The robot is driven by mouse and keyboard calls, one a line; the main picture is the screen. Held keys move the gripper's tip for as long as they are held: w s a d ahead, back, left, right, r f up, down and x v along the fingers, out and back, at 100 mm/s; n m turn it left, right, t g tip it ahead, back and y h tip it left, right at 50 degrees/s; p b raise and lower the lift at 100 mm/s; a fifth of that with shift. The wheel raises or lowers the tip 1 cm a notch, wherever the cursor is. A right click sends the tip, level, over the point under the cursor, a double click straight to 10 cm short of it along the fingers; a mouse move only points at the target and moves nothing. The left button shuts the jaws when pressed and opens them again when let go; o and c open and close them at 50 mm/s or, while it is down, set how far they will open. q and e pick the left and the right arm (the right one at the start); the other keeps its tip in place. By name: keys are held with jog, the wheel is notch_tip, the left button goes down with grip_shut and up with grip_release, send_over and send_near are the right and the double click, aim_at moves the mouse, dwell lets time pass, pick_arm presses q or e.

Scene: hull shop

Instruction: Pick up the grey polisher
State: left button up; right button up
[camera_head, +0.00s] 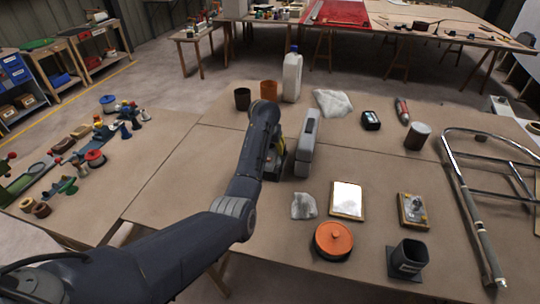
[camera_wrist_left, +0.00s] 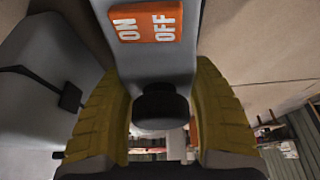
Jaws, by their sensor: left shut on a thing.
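The grey polisher (camera_wrist_left: 155,65) shows in the left wrist view as a grey body with an orange ON/OFF label and a dark round knob. It lies between the yellow pads of my left gripper (camera_wrist_left: 160,108), which is shut on it. In the head view my left gripper (camera_head: 276,152) is low at the middle of the table, and my own arm hides most of what it holds. Whether the polisher touches the table cannot be told. My right gripper is not in view.
A light grey upright object (camera_head: 307,143) stands close to the right of my gripper. Behind are a white jug (camera_head: 292,76), a brown cup (camera_head: 269,90) and a dark cup (camera_head: 242,98). An orange-lidded tub (camera_head: 333,240) and a metal tube frame (camera_head: 470,200) are to the right.

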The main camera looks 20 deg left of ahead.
pick_arm(q)
jog(key=shift+c, duration=0.9)
jog(key=shift+r, duration=0.1)
jog(key=shift+r, duration=5)
jog(key=o, duration=0.9)
jog(key=shift+c, duration=0.2)
jog(key=shift+f, duration=0.1)
grip_shut()
